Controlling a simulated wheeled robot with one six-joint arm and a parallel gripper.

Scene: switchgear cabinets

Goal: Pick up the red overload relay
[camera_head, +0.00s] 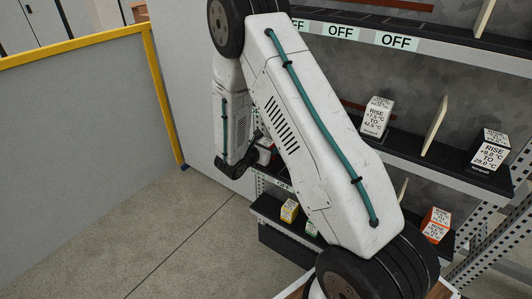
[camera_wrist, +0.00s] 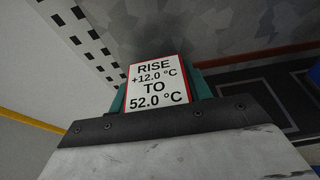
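The red overload relay (camera_wrist: 157,83) is a block with a white label reading "RISE +12.0 °C TO 52.0 °C" and red edges. In the wrist view it sits between the teal fingers of my gripper (camera_wrist: 160,92), which lie against both its sides with no clear gap. My gripper appears shut on it. The relay's underside is hidden, so I cannot tell whether it touches the shelf. In the head view my arm covers most of this area; a small red patch (camera_head: 265,143) shows by the dark wrist end, at the left end of the middle shelf.
Below are a yellow block (camera_head: 289,211), a green one (camera_head: 311,228) and an orange-red one (camera_head: 436,224). A yellow-railed barrier (camera_head: 80,135) stands left; floor between is clear.

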